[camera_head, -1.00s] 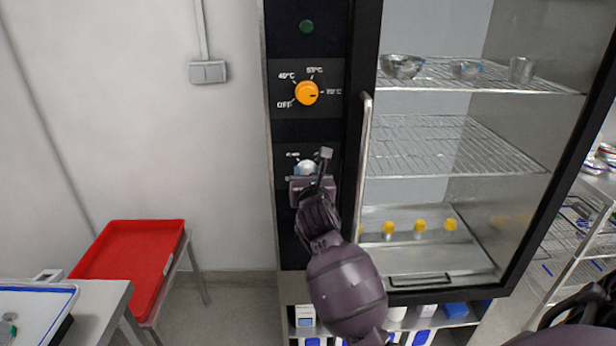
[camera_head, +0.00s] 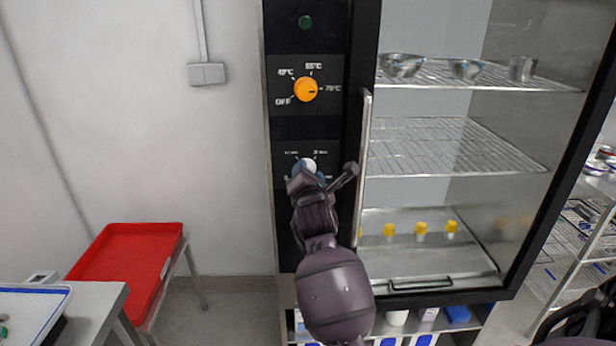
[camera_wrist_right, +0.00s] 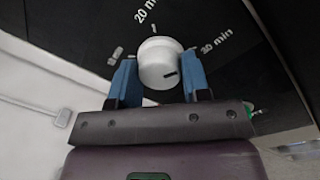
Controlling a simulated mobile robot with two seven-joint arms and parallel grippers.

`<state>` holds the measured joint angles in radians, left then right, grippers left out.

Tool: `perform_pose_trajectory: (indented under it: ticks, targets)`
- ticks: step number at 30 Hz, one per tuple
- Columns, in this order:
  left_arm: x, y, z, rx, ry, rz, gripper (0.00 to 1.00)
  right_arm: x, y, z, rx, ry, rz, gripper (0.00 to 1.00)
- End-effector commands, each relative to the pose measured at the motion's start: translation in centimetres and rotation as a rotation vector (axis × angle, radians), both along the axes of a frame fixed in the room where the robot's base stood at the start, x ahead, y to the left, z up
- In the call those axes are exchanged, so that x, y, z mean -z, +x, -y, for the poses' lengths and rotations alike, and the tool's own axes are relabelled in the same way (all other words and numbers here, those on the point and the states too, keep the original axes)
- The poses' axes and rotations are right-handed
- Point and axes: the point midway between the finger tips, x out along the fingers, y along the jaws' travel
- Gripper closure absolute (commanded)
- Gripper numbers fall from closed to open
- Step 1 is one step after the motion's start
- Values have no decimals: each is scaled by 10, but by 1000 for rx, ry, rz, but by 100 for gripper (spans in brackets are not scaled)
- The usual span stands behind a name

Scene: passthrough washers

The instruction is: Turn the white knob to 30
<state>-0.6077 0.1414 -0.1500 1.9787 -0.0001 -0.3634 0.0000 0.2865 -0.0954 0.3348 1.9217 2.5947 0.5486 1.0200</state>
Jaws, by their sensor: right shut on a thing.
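The white knob (camera_head: 307,165) is on the black control panel, below the orange knob, in the head view. My right gripper (camera_head: 307,176) is at it and hides its lower part and some of its labels. In the right wrist view the white knob (camera_wrist_right: 158,62) sits between the two blue fingers of my right gripper (camera_wrist_right: 160,84), which is shut on it. The knob's dark mark is at its lower right. The "20 min" label (camera_wrist_right: 146,14) is above left and the "30 min" label (camera_wrist_right: 216,40) is to the right. My left gripper is not in view.
The orange knob (camera_head: 306,89) sits above, with its mark toward 70°C. A vertical door handle (camera_head: 362,170) stands close to the right of my right gripper. A red tray (camera_head: 120,265) is on a stand at the lower left.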

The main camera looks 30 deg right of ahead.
Motion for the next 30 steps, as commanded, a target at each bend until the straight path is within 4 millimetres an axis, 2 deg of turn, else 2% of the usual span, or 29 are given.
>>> perform_pose_trajectory:
  ticks: [15, 16, 21, 30]
  targets:
    - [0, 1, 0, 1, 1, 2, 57, 3, 0, 0, 0, 21, 6, 80]
    - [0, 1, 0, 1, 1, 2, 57, 3, 0, 0, 0, 21, 6, 55]
    - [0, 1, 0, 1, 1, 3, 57, 2, 0, 0, 0, 19, 7, 31]
    - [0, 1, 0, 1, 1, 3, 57, 1, 0, 0, 0, 18, 10, 31]
